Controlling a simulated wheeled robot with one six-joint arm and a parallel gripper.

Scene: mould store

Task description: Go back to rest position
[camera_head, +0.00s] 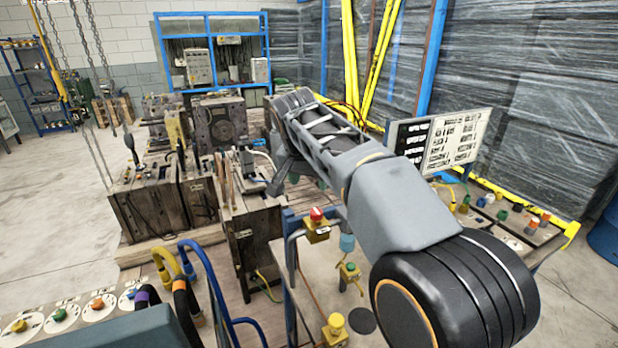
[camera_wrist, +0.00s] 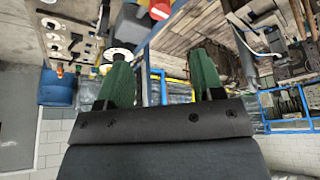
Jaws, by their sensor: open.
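My gripper (camera_wrist: 162,78) shows in the wrist view with its two green fingers spread well apart. Nothing is held between them. In the head view my arm reaches from the lower right towards the old machines, and its fingers cannot be made out there. The wrist picture appears upside down, with the wall at the bottom.
Worn mould machines (camera_head: 160,205) stand at centre left, near my arm. A yellow box with a red button (camera_head: 317,225) is below the arm. A panel with button controls (camera_head: 90,320) lies lower left; a label board (camera_head: 440,140) stands right. The left floor (camera_head: 45,190) is clear.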

